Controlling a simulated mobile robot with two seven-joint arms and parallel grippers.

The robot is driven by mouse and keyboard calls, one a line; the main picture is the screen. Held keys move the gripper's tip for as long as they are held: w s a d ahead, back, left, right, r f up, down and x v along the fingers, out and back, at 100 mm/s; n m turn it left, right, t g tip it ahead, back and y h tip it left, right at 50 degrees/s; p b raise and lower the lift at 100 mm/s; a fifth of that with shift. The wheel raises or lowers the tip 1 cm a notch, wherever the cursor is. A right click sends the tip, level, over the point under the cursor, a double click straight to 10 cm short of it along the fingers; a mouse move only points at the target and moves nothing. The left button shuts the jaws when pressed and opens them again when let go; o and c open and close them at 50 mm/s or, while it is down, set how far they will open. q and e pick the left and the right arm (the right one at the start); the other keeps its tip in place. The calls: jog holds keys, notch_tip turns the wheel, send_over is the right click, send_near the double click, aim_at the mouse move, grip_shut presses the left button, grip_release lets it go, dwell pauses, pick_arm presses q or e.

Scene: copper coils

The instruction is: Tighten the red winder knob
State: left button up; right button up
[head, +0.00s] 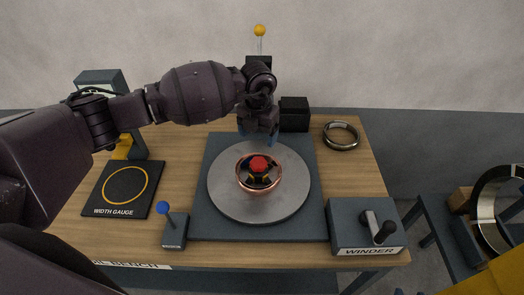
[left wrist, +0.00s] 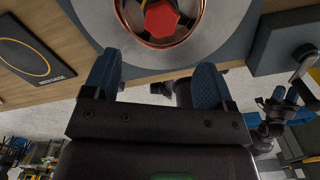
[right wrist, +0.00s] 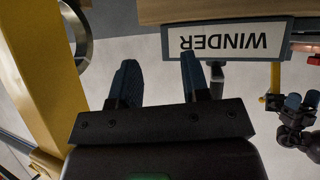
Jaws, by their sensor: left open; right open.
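The red winder knob (head: 259,164) sits at the centre of a copper coil (head: 262,190) on a round grey plate (head: 225,192). The knob also shows at the top of the left wrist view (left wrist: 161,19), beyond the fingertips. My left gripper (head: 259,138) is open and empty, just behind the knob in the head view and apart from it. Its blue fingers (left wrist: 155,75) show spread in the left wrist view. My right gripper (right wrist: 160,70) is open and empty, near the front of the box labelled WINDER. It is not clearly seen in the head view.
The winder box (head: 345,236) with a black crank handle (head: 380,228) is at the front right. A blue-knobbed lever (head: 173,232) stands front left.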

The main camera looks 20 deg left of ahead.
aim_at(259, 161)
pick_arm(q)
jog(key=shift+s+f, duration=0.2)
jog(key=shift+f, duration=0.7)
notch_tip(259, 161, down, 7)
jog(key=shift+r+p, duration=0.1)
jog(key=shift+p, duration=0.45)
jog(key=shift+f, duration=1)
pick_arm(e)
jog(key=shift+s+d+f, duration=0.1)
jog(key=shift+s, duration=0.7)
pick_arm(q)
jog(key=shift+c, duration=0.3)
jog(key=c, duration=0.9)
jog(key=shift+o, duration=0.2)
jog(key=shift+w, duration=0.1)
